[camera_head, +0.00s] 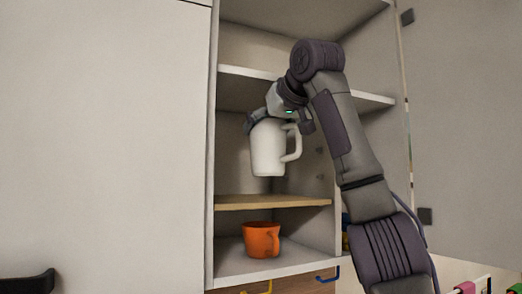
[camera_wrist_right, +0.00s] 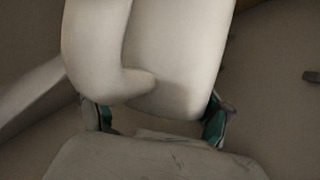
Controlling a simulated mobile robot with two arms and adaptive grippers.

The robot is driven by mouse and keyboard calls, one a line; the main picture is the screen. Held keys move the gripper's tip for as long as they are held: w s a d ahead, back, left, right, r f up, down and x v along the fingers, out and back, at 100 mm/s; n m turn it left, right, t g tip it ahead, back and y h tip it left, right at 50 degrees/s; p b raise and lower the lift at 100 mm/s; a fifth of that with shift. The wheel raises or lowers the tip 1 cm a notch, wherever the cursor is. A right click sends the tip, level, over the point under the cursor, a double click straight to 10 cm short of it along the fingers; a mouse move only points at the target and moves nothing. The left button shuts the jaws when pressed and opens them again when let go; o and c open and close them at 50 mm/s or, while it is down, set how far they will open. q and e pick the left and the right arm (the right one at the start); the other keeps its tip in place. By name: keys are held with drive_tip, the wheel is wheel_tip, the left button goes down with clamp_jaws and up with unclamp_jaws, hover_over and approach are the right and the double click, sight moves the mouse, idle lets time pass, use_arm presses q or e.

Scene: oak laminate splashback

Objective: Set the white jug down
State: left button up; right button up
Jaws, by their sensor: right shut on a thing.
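The white jug (camera_head: 268,148) hangs upright or nearly so inside the open cabinet, its handle to the right. Its base appears above the wooden shelf (camera_head: 270,202), with a visible gap. My right gripper (camera_head: 262,120) is shut on the jug near its top. In the right wrist view the jug (camera_wrist_right: 180,55) fills the upper middle, between the two fingers of my right gripper (camera_wrist_right: 159,120), with its handle on the left. The jug's rim is partly hidden by the gripper. My left gripper is not in view.
An orange mug (camera_head: 261,239) stands on the cabinet floor below the wooden shelf. A white shelf (camera_head: 366,97) runs above the jug, behind my right arm. An open door (camera_head: 462,130) is on the right. The visible wooden shelf is bare.

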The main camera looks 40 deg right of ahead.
sight(263, 150)
drive_tip(key=shift+x, duration=1.05)
drive_tip(key=shift+a+f, duration=0.2)
drive_tip(key=shift+s+a+f, duration=0.1)
drive_tip(key=shift+s+f, duration=0.15)
drive_tip(key=shift+f, duration=0.05)
drive_tip(key=shift+s+a+f, duration=0.1)
drive_tip(key=shift+f, duration=0.85)
drive_tip(key=shift+f+p, duration=0.3)
drive_tip(key=shift+f, duration=0.05)
drive_tip(key=shift+d+f, duration=0.25)
drive_tip(key=shift+f, duration=0.05)
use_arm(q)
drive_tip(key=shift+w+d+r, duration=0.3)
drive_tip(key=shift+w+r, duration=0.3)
use_arm(e)
drive_tip(key=shift+a, duration=0.15)
